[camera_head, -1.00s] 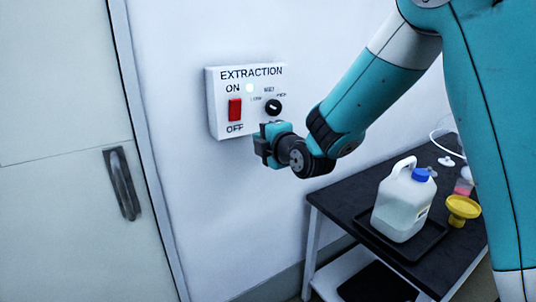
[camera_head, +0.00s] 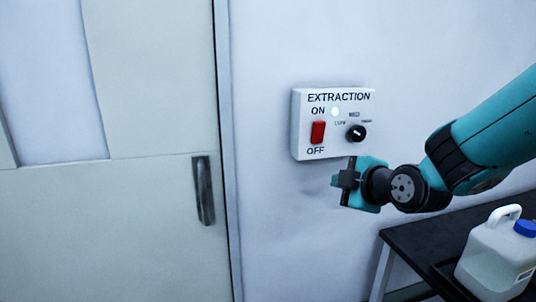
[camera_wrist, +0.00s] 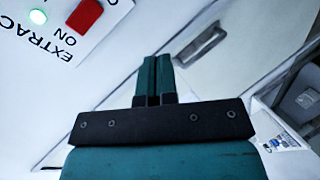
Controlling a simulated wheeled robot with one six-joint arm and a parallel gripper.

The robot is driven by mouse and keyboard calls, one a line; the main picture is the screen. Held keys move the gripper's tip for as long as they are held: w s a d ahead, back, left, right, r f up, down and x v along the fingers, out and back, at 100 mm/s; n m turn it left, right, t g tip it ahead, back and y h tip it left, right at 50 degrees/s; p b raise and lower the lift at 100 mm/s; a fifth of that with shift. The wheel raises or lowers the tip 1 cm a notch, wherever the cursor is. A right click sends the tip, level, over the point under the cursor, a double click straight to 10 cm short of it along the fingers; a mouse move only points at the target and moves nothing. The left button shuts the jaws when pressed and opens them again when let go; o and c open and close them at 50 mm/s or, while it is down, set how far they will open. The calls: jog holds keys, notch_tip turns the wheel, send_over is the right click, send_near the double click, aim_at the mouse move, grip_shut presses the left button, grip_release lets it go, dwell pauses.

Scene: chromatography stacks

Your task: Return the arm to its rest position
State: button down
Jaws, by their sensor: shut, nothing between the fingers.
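My gripper (camera_head: 343,187) is at the right of the head view, on my teal arm, just below the white EXTRACTION panel. Its fingers are together and hold nothing; they also show shut in the wrist view (camera_wrist: 154,80). The panel (camera_head: 304,96) is on the wall, with a red rocker switch (camera_head: 318,132), a lit pale green lamp (camera_head: 335,112) and a black knob (camera_head: 356,132). The red switch also shows in the wrist view (camera_wrist: 84,17), upside down, next to the lit lamp (camera_wrist: 38,16). The gripper appears apart from the panel.
A door with a dark handle (camera_head: 203,190) is to the left. A black bench (camera_head: 425,238) at lower right bears a jug with a blue cap (camera_head: 497,255). The floor-side wall between door and bench looks clear.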

jog(key=s+a+m+g, duration=0.1)
jog(key=s+m+g, duration=0.4)
jog(key=s, duration=0.9)
jog(key=s+a+f+m+g, duration=0.1)
jog(key=s+m+g, duration=0.4)
jog(key=s, duration=0.9)
jog(key=g, duration=0.2)
jog(key=shift+s+a+g, duration=0.3)
jog(key=shift+g, duration=0.1)
